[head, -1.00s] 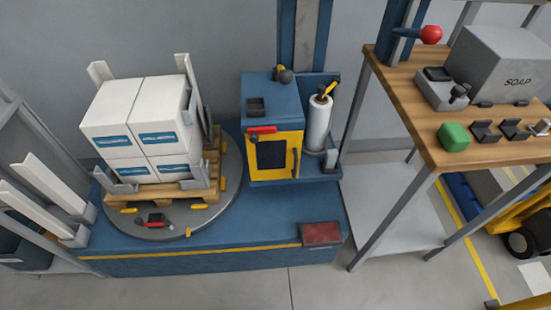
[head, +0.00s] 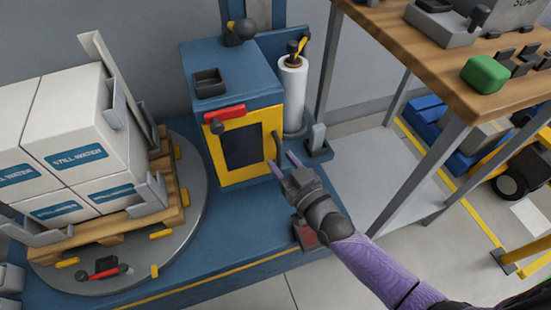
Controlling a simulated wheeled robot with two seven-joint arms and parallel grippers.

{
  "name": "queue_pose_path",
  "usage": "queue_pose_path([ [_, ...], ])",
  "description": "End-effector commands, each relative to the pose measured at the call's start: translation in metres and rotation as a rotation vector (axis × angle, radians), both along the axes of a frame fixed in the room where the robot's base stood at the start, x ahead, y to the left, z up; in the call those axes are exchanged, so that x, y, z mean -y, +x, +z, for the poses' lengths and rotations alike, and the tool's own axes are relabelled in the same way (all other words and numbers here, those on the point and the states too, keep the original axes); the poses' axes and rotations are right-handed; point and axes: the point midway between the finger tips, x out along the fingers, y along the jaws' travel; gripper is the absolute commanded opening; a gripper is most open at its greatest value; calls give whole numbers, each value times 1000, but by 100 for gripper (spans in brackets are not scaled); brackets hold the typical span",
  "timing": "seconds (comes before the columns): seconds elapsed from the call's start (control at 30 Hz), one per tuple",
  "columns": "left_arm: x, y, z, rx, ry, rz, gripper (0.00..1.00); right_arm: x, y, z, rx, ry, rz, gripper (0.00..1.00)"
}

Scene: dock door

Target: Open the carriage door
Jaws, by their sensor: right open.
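The carriage door (head: 222,176) is the yellow-framed panel with a dark window on the front of the blue carriage cabinet (head: 262,92). It looks closed. A dark upright handle (head: 276,147) is on the door's right side. A red lever (head: 225,113) with a dark knob lies across the door's upper left. My right gripper (head: 284,160) is open and empty, its two purple fingers pointing at the handle from the lower right. The fingertips are very close to the handle; I cannot tell whether they touch it. My left gripper is not in view.
A pallet of white boxes (head: 78,118) stands on the round turntable (head: 196,205) at left. A film roll (head: 292,92) stands right of the cabinet. A wooden-topped table (head: 425,72) with a green block (head: 484,73) is at upper right. A dark red pedal (head: 304,234) lies below my gripper.

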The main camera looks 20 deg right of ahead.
Motion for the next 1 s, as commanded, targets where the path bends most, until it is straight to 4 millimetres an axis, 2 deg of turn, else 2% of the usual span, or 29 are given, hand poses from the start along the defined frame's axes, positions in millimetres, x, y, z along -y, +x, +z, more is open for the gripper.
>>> queue_pose_path([
  [0.1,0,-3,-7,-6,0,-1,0,-3,14,-3,-1,1,-1,49],
  [0.2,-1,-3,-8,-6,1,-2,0,-5,20,-1,-1,1,-1,49],
  [0.47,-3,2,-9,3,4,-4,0,-5,22,0,-2,0,-1,49],
  [0.7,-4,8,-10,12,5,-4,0,-5,21,0,-3,-1,-1,0],
  [1.0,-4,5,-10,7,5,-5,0,-5,21,-1,-3,-1,-1,0],
])
